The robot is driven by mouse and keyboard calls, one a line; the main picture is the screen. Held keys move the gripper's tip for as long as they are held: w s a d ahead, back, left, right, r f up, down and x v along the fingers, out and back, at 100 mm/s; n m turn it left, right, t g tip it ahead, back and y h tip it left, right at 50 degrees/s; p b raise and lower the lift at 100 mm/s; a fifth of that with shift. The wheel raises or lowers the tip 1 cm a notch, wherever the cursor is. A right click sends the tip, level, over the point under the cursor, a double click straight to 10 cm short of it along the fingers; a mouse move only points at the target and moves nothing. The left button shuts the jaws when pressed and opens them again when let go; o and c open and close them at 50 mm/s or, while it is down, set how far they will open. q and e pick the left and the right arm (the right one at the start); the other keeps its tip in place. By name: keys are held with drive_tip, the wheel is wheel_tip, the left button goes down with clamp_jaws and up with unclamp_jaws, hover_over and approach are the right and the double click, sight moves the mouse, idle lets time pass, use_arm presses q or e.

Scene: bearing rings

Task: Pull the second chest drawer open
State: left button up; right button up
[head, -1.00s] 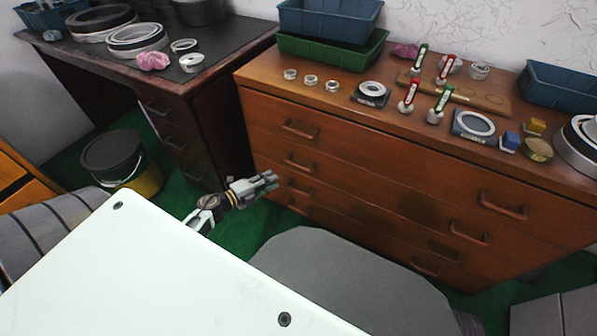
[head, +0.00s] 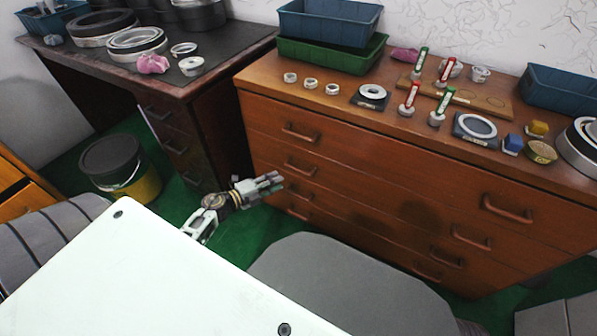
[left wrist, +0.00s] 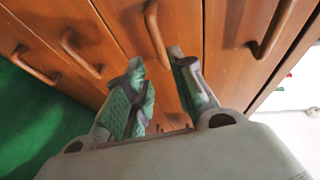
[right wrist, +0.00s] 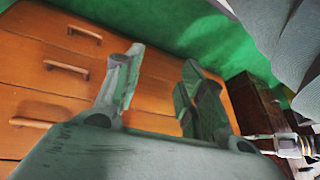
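The chest is a wide brown wooden cabinet (head: 365,160) with stacked drawers, all looking shut. The second drawer has a left handle (head: 300,166) and a right handle (head: 470,238). My left gripper (head: 276,183) is in front of the chest's left side. In the left wrist view my left gripper (left wrist: 165,85) is open and empty. The second-drawer handle (left wrist: 155,35) lies just beyond its fingertips, roughly in line with the gap; contact does not show. My right gripper (right wrist: 162,70) is open and empty in the right wrist view, with drawer handles (right wrist: 67,68) further off.
A dark desk (head: 190,90) stands left of the chest, with a black and yellow bucket (head: 120,165) before it. A grey chair seat (head: 340,285) and a white tabletop (head: 130,270) are in the foreground. Green floor (head: 225,235) shows between them.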

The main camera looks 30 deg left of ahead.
sight(297, 171)
use_arm(q)
drive_tip(key=b+x, duration=0.1)
drive_tip(key=x, duration=0.4)
drive_tip(key=shift+w+f, duration=0.1)
drive_tip(key=shift+w, duration=0.05)
drive_tip(key=shift+b+x, duration=0.75)
drive_tip(key=shift+x, duration=1.55)
drive_tip(key=shift+w+d+f, duration=0.1)
drive_tip(key=shift+w+d, duration=0.1)
drive_tip(key=shift+w, duration=0.1)
drive_tip(key=shift+w+d, duration=0.2)
drive_tip(key=shift+w, duration=0.3)
use_arm(e)
wheel_tip(297, 171, down, 7)
drive_tip(key=a+t+y, duration=0.1)
drive_tip(key=shift+a+m, duration=0.3)
drive_tip(key=shift+a, duration=0.05)
drive_tip(key=shift+w+r, duration=0.15)
use_arm(q)
drive_tip(key=c, duration=0.5)
clamp_jaws()
use_arm(e)
drive_tip(key=shift+w+r, duration=0.15)
drive_tip(key=shift+w, duration=0.05)
